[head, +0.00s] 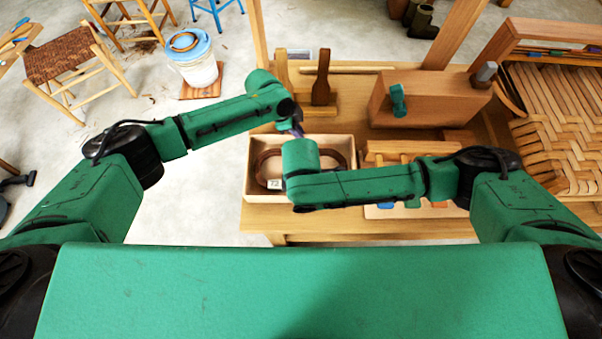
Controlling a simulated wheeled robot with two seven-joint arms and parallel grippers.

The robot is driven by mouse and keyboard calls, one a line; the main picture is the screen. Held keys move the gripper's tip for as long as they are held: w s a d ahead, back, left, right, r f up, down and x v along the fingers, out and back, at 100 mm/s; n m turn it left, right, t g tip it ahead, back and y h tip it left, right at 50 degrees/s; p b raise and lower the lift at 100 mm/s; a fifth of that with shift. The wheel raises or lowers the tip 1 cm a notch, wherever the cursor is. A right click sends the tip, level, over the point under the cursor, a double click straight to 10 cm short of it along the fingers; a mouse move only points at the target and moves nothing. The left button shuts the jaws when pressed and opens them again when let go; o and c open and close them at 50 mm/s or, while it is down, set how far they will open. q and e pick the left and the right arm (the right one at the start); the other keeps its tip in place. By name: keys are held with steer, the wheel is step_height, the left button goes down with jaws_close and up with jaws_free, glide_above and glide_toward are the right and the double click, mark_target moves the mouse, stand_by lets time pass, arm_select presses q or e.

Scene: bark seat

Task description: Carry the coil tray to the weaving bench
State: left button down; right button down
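The coil tray (251,191) is a shallow pale wooden box on the left part of a wooden table (345,226). A brown coil (264,163) and a small tag marked 72 (275,184) lie in it. My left gripper (297,131) is over the tray's far rim; only a small dark part shows, so its fingers and any contact cannot be told. My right wrist is above the tray's middle and hides part of the coil and the right side; the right gripper itself is hidden. I cannot tell which surface is the weaving bench.
Behind the tray stand upright wooden tools (321,80). A brown wooden block (430,100) with a green tool (398,99) is at the back right. Woven slats (555,125) fill the far right. A woven stool (62,54) and white bucket (195,60) stand on the floor at left.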

arm_select(q)
steer(key=c, duration=1)
jaws_free()
steer(key=shift+f, duration=0.2)
arm_select(e)
steer(key=c, duration=1)
jaws_free()
steer(key=shift+f, duration=0.2)
arm_select(q)
steer(key=shift+o, duration=0.2)
arm_select(e)
steer(key=shift+o, duration=0.2)
steer(key=shift+r, duration=0.1)
arm_select(q)
steer(key=v, duration=1.2)
arm_select(e)
step_height(320, 180, up, 12)
arm_select(q)
steer(key=shift+f, duration=0.1)
arm_select(e)
steer(key=shift+s, duration=0.1)
